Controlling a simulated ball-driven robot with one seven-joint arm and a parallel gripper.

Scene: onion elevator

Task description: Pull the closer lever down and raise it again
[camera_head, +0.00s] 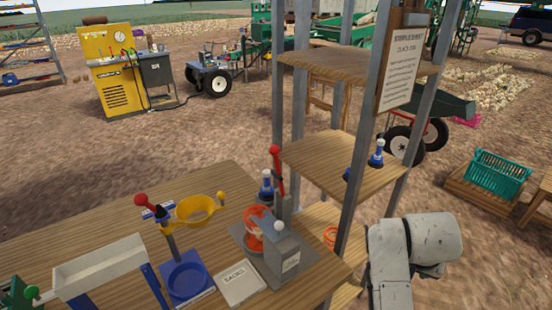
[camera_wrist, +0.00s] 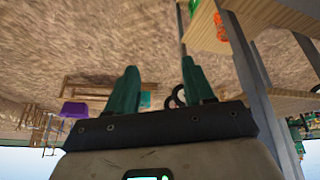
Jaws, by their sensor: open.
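A lever with a red knob (camera_head: 275,150) stands upright on a grey bench machine (camera_head: 282,258), which has a label too small to read. A second red-knobbed lever (camera_head: 140,199) leans on a stand with a blue base (camera_head: 187,280) and a yellow ring (camera_head: 198,208). I cannot read which one is named the closer. My gripper (camera_wrist: 158,70) shows in the wrist view with its two green fingers apart and nothing between them. It points at open ground, away from both levers. In the head view, my white arm is right of the bench and my gripper is hidden.
The wooden bench (camera_head: 110,225) carries a white trough (camera_head: 98,264), a white sign (camera_head: 239,284) and an orange item (camera_head: 253,220) by the grey machine. A metal-post shelf rack (camera_head: 330,160) rises beside the machine's right side. A teal crate (camera_head: 498,174) stands at far right.

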